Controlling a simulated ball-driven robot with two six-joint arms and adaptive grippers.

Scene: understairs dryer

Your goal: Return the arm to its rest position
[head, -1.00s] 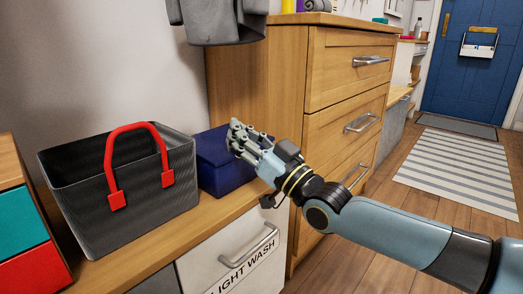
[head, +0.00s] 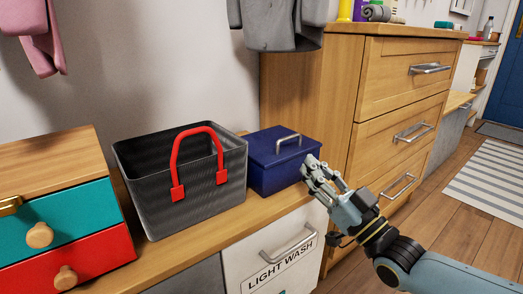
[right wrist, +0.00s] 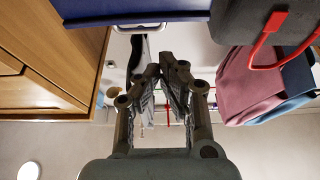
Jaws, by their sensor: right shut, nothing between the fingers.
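My right gripper (head: 318,172) is at the front right corner of the blue lidded box (head: 284,158) in the head view; I cannot tell whether it touches the box. Its fingers are closed together with nothing between them, as the right wrist view (right wrist: 168,65) also shows. My right arm (head: 450,274) comes in from the lower right. My left gripper is not in view.
The blue box and a dark grey basket (head: 150,170) with a red handle stand on a wooden bench. A small chest with teal and red drawers (head: 60,228) is at left. A tall wooden drawer unit (head: 400,80) stands at right. Floor beyond is open.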

